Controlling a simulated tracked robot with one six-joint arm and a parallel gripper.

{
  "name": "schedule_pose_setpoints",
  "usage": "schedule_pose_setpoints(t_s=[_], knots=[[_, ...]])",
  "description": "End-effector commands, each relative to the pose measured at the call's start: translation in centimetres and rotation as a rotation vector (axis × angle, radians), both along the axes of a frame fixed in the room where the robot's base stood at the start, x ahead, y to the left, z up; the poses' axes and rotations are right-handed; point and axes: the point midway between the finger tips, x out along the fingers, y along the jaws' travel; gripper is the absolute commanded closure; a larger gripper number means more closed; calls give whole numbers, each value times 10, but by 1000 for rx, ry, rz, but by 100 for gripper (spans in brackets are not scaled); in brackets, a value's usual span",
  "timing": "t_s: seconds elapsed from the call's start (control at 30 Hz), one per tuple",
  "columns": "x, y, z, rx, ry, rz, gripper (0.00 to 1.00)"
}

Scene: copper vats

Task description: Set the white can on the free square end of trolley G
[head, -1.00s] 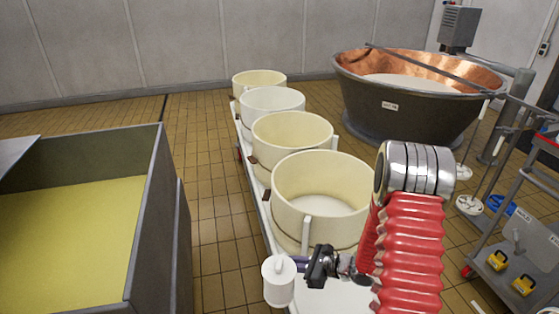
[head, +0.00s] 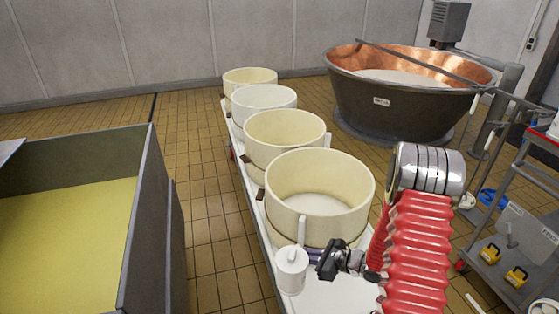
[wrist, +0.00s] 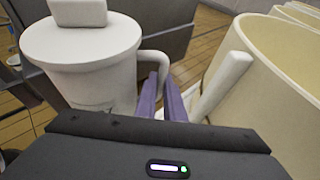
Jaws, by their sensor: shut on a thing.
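The white can (head: 292,272), with a lid and a knob, hangs upright in my gripper (head: 314,258) at the near end of a long white trolley (head: 335,296). In the wrist view the purple fingers (wrist: 165,102) are shut on the side handle of the can (wrist: 85,60). In the head view the can overlaps the trolley's left edge, and I cannot tell its height above the deck. The trolley's near end is bare and partly hidden by my arm. No letter is readable on it.
Several cream tubs (head: 318,190) stand in a row on the trolley, the nearest close to the can. A grey tank of yellow liquid (head: 145,215) is at the left. A copper vat (head: 400,110) and a grey cart (head: 520,245) are at the right. Tiled floor lies between tank and trolley.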

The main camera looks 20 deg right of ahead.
Motion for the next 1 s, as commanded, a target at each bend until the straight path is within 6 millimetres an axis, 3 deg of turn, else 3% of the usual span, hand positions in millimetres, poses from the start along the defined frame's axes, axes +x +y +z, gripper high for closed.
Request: schedule_pose_setpoints(t_s=[0.03,0.27,0.4,0.53,0.7,1.0], knots=[[2,-23,-5,1,1,-48,100],[0,-124,-27,2,2,-263,100],[-11,-186,-41,1,1,-393,100],[-24,-233,-52,2,2,-493,100],[-36,-264,-59,2,2,-561,100],[-37,-268,-60,1,1,-570,100]])
